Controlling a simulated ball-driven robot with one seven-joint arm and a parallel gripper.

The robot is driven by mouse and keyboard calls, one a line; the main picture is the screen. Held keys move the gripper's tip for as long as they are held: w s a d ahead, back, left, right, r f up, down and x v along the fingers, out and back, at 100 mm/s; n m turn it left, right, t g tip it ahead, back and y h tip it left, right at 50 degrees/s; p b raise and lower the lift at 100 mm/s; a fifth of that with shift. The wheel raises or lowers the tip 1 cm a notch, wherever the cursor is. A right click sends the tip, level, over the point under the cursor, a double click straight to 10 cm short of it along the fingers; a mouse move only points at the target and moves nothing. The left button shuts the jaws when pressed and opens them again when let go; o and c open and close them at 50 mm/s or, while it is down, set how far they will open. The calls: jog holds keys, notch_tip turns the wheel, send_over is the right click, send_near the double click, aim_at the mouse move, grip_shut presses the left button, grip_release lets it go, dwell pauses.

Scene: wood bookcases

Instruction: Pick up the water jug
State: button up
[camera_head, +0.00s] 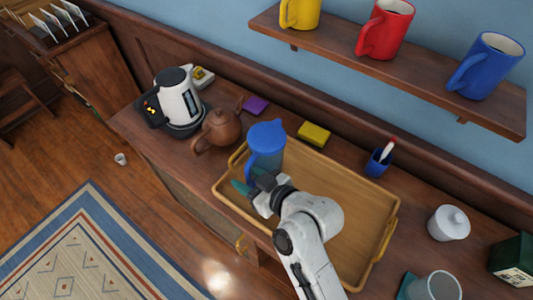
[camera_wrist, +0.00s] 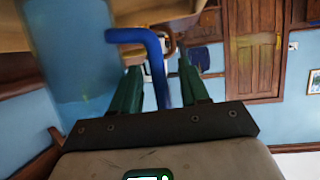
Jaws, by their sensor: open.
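The water jug (camera_head: 266,165) has a blue lid and a translucent blue body. It stands upright at the far left part of the wooden tray (camera_head: 345,212). My gripper (camera_head: 251,184) is at the jug's near side and hides part of its lower body. In the wrist view the jug's body (camera_wrist: 72,55) fills the upper left. Its blue handle (camera_wrist: 152,48) runs down between the two green fingers of my gripper (camera_wrist: 160,78). The fingers are open, with gaps beside the handle; whether either touches it is not clear.
A brown teapot (camera_head: 220,130) and a white kettle (camera_head: 178,98) stand left of the tray. A blue pen cup (camera_head: 378,162) and a white lidded pot (camera_head: 448,223) are to the right. A shelf with mugs (camera_head: 385,28) hangs above.

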jog(key=shift+x, duration=0.85)
grip_shut()
dwell(0.8)
jog(key=shift+r, duration=0.2)
